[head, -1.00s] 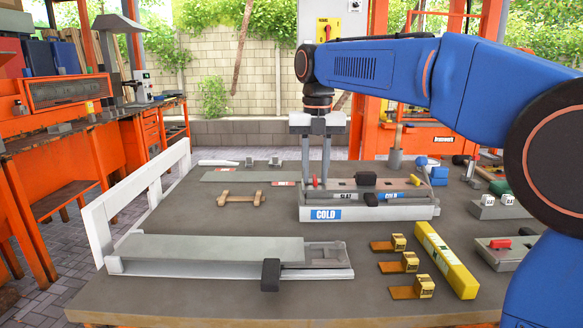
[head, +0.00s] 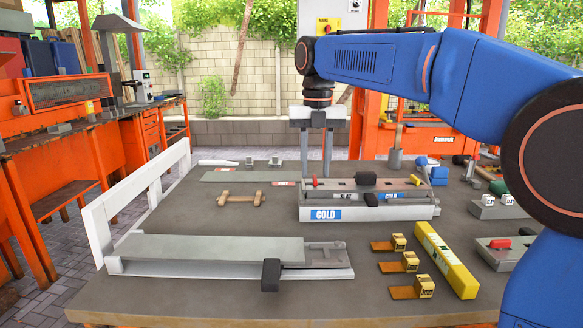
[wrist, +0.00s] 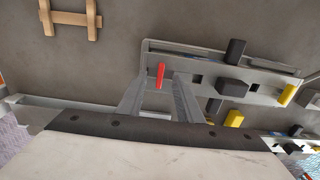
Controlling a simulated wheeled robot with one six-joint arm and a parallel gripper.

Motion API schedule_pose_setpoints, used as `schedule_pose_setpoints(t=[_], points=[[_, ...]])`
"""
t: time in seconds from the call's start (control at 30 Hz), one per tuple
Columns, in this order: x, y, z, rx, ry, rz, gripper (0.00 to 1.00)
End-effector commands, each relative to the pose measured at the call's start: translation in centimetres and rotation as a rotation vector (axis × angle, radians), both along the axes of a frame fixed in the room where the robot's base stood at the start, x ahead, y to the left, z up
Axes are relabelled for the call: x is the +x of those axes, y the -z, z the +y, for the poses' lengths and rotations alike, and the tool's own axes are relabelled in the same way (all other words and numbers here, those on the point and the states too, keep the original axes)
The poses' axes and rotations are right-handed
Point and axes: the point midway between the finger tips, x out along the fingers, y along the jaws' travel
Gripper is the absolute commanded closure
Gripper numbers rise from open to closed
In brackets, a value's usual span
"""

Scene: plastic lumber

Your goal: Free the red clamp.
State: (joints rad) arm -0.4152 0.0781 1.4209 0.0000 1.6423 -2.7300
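The red clamp shows as a small upright red handle (head: 315,182) near the left end of a long grey fixture (head: 375,213) labelled COLD. In the wrist view the red handle (wrist: 160,76) stands in the gap between my fingertips. My gripper (head: 316,170) points down over that end of the fixture. Its two fingers are apart, one on each side of the handle in the picture, with nothing held. In the wrist view my gripper (wrist: 157,85) shows the same gap. I cannot tell whether either finger touches the handle. The clamp's lower part is hidden.
A black block (head: 366,179) and a yellow handle (wrist: 287,94) are on the same fixture. A wooden piece (head: 241,198) lies to the left. A grey board (head: 210,248) on a white frame is front left. A yellow bar (head: 445,259) and brown-yellow pieces (head: 400,263) are front right.

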Motion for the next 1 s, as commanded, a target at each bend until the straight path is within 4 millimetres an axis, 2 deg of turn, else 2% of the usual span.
schedule_pose_setpoints(t=[0.6,1.0], points=[[0.0,-4.9,0.0,0.0,0.0,-0.001,0.68],[0.0,-5.4,0.0,0.0,0.0,0.0,0.68]])
